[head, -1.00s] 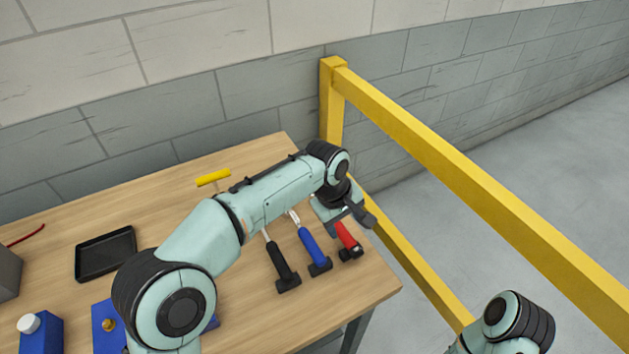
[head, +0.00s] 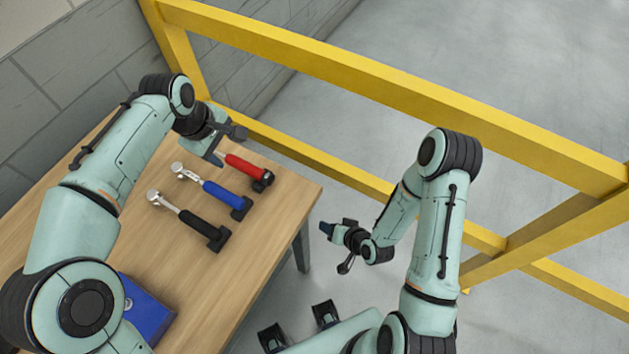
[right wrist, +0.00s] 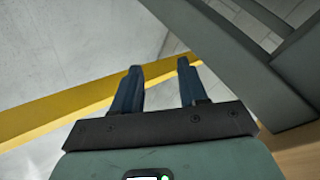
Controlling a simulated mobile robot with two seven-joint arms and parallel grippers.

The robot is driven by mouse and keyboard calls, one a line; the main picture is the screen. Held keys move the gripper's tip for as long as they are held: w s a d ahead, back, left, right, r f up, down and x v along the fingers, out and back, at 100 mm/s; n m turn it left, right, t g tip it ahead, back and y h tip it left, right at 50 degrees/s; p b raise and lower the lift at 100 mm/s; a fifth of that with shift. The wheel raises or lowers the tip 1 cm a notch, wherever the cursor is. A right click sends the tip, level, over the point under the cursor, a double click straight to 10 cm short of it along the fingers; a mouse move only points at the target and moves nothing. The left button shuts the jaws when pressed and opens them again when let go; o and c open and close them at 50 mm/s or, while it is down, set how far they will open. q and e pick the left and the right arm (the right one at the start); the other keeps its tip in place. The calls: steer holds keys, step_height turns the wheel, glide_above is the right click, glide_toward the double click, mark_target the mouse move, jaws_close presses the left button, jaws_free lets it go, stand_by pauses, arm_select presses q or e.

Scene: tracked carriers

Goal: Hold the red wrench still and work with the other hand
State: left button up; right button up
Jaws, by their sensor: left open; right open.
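The red wrench (head: 245,169) lies on the wooden table near its far right edge, its red handle toward the edge. Its far end is hidden behind my left gripper (head: 224,145), which is open just above or beside it; I cannot tell whether they touch. My right gripper (head: 336,248) is open and empty, out past the table's right edge. In the right wrist view its two dark blue fingers (right wrist: 157,82) stand apart with nothing between them. A blue-handled wrench (head: 222,194) and a black-handled wrench (head: 197,226) lie beside the red one.
Yellow guard rails (head: 390,82) run behind and to the right of the table (head: 262,226). A blue box (head: 147,308) sits at the table's near left, partly behind my left arm. Open grey floor (head: 530,90) lies beyond the rails.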

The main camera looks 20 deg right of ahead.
mark_target(242, 165)
steer(key=w+d+r+t+y, duration=0.1)
steer(key=w+d+r+t, duration=0.2)
steer(key=r, duration=0.5)
steer(key=w+d+r+t, duration=0.1)
steer(key=w+r+t, duration=0.25)
steer(key=r, duration=0.45)
steer(key=a+r+n+g+y, duration=0.1)
steer(key=a+r+n+y, duration=0.1)
steer(key=s+a+r+n+g+y, duration=0.1)
steer(key=a+r+n+y, duration=0.1)
steer(key=y, duration=0.1)
steer(key=a+r+n+g+y, duration=0.2)
steer(key=y, duration=0.1)
steer(key=shift+s+a+r, duration=0.15)
steer(key=shift+a+r, duration=0.1)
steer(key=shift+a, duration=0.15)
steer(key=shift+s+a+r+n+g+y, duration=0.1)
steer(key=shift+s+a+n+g+y, duration=0.2)
steer(key=shift+n+g, duration=0.2)
steer(key=shift+s+n+g, duration=0.15)
steer(key=shift+n+g, duration=0.1)
steer(key=shift+n, duration=0.05)
steer(key=shift+a, duration=0.1)
arm_select(q)
steer(key=x, duration=1.3)
steer(key=shift+f, duration=0.15)
